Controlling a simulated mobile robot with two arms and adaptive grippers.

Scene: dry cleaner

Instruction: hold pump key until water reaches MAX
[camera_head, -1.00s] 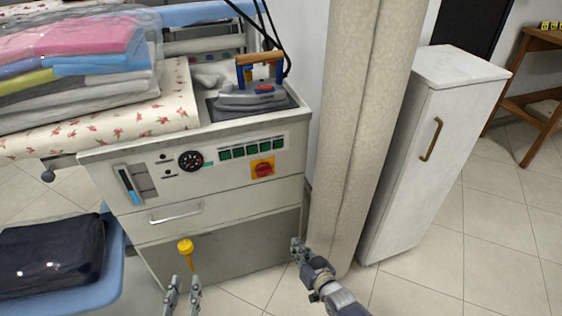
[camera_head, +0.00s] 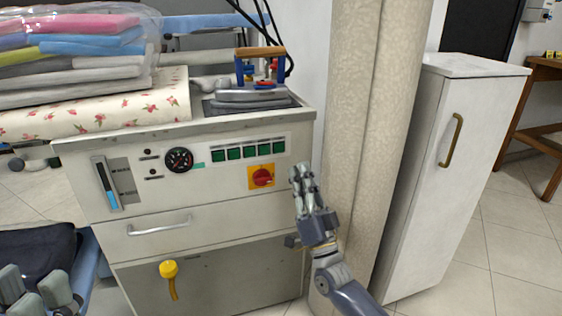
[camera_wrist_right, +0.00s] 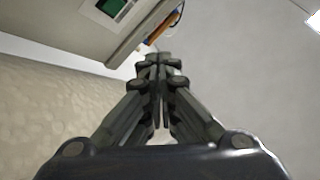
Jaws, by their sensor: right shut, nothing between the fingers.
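The steam station's control panel (camera_head: 215,160) carries a row of several green keys (camera_head: 235,153); their labels are too small to read. A water gauge (camera_head: 106,185) on its left has blue in the lower part; its marks are unreadable. My right gripper (camera_head: 300,170) is shut and empty, upright in front of the panel's right end, right of the red knob (camera_head: 261,177) and apart from the keys. One green key (camera_wrist_right: 112,6) shows at the top of the right wrist view, beyond the shut fingers (camera_wrist_right: 160,62). My left gripper (camera_head: 38,286) is partly cut off at bottom left, its fingers apart.
An iron (camera_head: 252,93) stands on the station top, beside folded clothes (camera_head: 85,50) at left. A beige column (camera_head: 360,120) and white cabinet (camera_head: 455,170) stand close on the right.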

